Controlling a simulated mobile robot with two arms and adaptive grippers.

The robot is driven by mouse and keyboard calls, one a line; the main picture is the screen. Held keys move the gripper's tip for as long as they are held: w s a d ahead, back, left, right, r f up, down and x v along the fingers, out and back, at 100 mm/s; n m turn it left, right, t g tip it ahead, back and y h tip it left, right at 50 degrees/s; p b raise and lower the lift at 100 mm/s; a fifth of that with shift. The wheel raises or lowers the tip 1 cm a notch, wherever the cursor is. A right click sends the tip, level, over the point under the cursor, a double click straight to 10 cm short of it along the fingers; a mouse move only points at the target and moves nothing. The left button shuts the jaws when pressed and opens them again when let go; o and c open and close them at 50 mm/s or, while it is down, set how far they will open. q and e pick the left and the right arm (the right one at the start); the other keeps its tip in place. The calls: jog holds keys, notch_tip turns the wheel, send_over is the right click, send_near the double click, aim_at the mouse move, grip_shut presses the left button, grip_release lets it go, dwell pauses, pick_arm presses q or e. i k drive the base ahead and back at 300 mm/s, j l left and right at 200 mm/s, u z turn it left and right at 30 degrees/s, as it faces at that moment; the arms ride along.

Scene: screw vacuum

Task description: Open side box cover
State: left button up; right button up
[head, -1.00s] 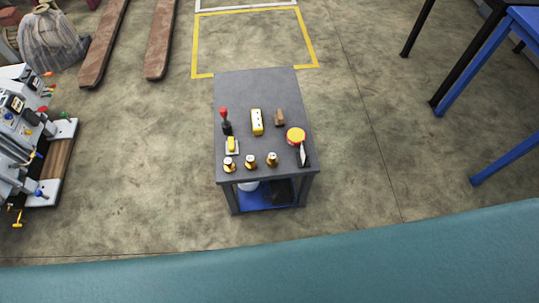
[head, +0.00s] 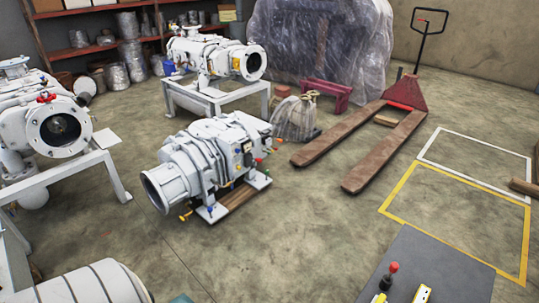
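A white screw vacuum pump (head: 208,158) stands on the floor in the middle of the head view, on a low wooden and metal base. Its side toward the right carries a dark box with a light panel (head: 243,152), and small coloured knobs and valves sit beside it. I cannot tell at this size whether a box cover there is open or shut. Neither of my grippers shows in the view.
A grey table (head: 433,262) with small tools is at the lower right. A pallet jack (head: 385,125) stands behind at right. More white pumps on stands (head: 62,130) are at left. Open concrete floor (head: 310,225) lies between the pump and the table.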

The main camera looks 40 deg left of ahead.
aim_at(230, 136)
jog(key=u, duration=1.55)
